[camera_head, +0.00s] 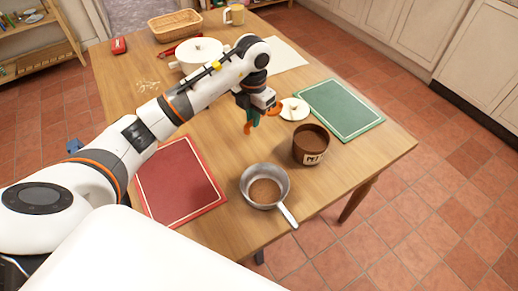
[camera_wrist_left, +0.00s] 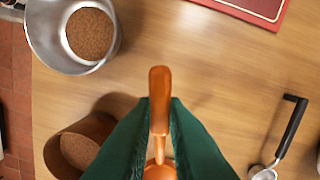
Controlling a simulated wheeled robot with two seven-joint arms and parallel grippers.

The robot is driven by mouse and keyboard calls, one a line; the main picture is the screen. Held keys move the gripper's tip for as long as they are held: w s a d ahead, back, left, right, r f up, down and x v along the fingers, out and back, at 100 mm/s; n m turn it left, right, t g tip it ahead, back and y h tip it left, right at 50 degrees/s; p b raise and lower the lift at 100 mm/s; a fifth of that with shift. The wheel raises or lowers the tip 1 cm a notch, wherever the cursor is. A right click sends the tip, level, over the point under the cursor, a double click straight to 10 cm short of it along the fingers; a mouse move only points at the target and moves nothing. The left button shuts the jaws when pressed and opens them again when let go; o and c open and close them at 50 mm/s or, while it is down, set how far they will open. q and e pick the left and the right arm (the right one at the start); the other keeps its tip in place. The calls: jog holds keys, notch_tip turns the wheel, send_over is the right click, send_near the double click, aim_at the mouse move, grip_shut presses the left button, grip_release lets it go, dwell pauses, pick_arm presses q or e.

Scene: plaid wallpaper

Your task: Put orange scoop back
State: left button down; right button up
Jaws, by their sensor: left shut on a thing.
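My left gripper (camera_head: 251,117) is shut on the orange scoop (camera_head: 247,129), which hangs above the table. In the left wrist view the green fingers (camera_wrist_left: 160,112) pinch the handle of the orange scoop (camera_wrist_left: 160,85); its bowl is mostly hidden between them. A brown canister (camera_head: 311,146) with a pale label stands open, right of the scoop in the head view. It also shows at lower left in the left wrist view (camera_wrist_left: 66,139), with brown grains inside. A round white lid (camera_head: 294,106) lies behind the canister. My right gripper is not in view.
A metal saucepan (camera_head: 278,171) holding brown grains stands near the front edge. A red board (camera_head: 180,180) lies left and a green board (camera_head: 341,109) right. A white pot (camera_head: 198,50) and basket (camera_head: 175,24) are at the back. A black-handled utensil (camera_wrist_left: 287,130) lies nearby.

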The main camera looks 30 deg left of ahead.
pick_arm(q)
jog(key=shift+s+a+f+n, duration=0.15)
jog(key=shift+a+f+n, duration=0.05)
jog(key=shift+f+n, duration=0.6)
notch_tip(320, 180, down, 10)
jog(key=shift+r+p, duration=0.15)
jog(key=shift+p, duration=0.35)
jog(key=c, duration=1.9)
grip_release()
jog(key=o, duration=0.4)
jog(key=shift+o, duration=0.2)
